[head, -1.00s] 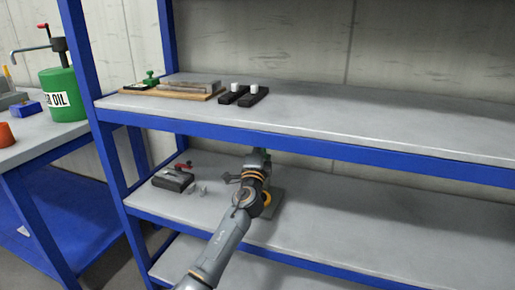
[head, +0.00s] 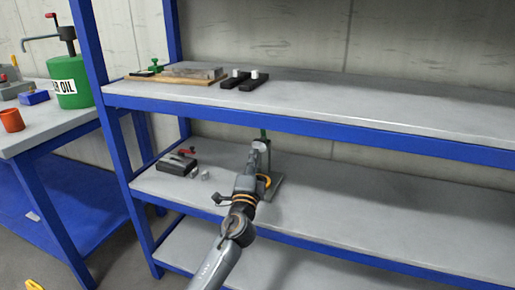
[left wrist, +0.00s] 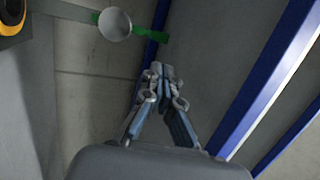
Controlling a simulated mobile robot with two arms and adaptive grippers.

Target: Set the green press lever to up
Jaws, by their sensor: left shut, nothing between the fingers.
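A green press (head: 263,134) stands at the back of the middle shelf, partly behind my arm. A round pale grey disc (head: 259,147) shows at its front; its grey base (head: 272,190) is partly hidden. In the left wrist view a green bar (left wrist: 152,36) runs across near the top, with the grey disc (left wrist: 115,24) in front. I cannot tell the lever's position. My left gripper (head: 254,153) is shut and empty, just in front of the press. In the left wrist view its fingertips (left wrist: 162,70) lie just below the green bar; contact is unclear.
A black box with a red handle (head: 177,164) and small grey pieces (head: 205,175) sit left on the middle shelf. The blue-edged upper shelf (head: 380,110) overhangs the press. The middle shelf's right side is clear. A green oil can (head: 72,92) stands on the left bench.

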